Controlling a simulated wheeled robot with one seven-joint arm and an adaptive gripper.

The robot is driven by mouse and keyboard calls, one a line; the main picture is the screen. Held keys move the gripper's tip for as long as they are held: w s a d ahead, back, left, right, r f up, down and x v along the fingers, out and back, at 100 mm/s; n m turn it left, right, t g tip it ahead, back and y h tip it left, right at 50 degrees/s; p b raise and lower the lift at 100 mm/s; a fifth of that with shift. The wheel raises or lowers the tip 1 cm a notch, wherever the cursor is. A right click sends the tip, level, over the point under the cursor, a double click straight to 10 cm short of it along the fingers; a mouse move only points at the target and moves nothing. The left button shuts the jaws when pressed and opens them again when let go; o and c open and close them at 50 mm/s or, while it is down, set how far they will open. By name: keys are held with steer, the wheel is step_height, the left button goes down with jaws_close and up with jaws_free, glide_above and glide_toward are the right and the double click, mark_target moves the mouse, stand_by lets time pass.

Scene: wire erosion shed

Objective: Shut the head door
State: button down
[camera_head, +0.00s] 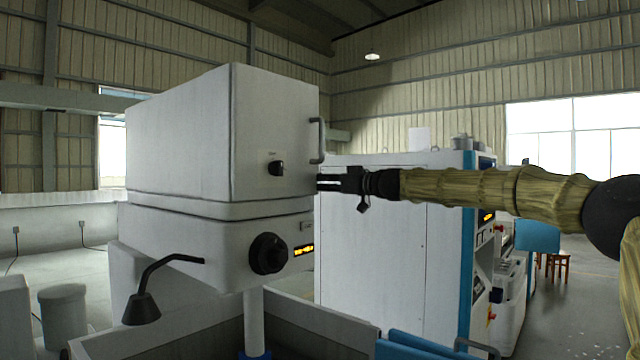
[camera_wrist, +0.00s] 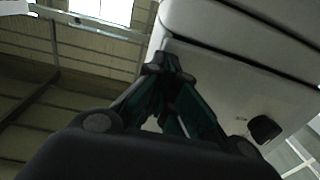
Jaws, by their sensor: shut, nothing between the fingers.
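The head door (camera_head: 275,140) is the pale front face of the boxy machine head at left centre. It has a dark upright handle (camera_head: 317,140) at its right edge and a small black knob (camera_head: 277,168). The knob also shows in the wrist view (camera_wrist: 264,129). No clear gap shows along the door's visible edges; I cannot tell if it is fully closed. My gripper (camera_head: 322,183) points left at the door's lower right edge, below the handle. In the wrist view my gripper (camera_wrist: 165,65) has its fingers together and empty. I cannot tell whether it touches the door.
Below the door is the lower head with a large black dial (camera_head: 268,254) and a lit display. A black bent arm with a cone-shaped end (camera_head: 143,308) sticks out at lower left. A white cabinet (camera_head: 390,250) stands behind my gripper. Open floor shows at far right.

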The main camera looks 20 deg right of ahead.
steer(key=shift+f, duration=0.1)
steer(key=b+v, duration=0.7)
steer(key=v, duration=0.6)
steer(key=shift+s, duration=0.4)
steer(key=shift+s+d, duration=0.1)
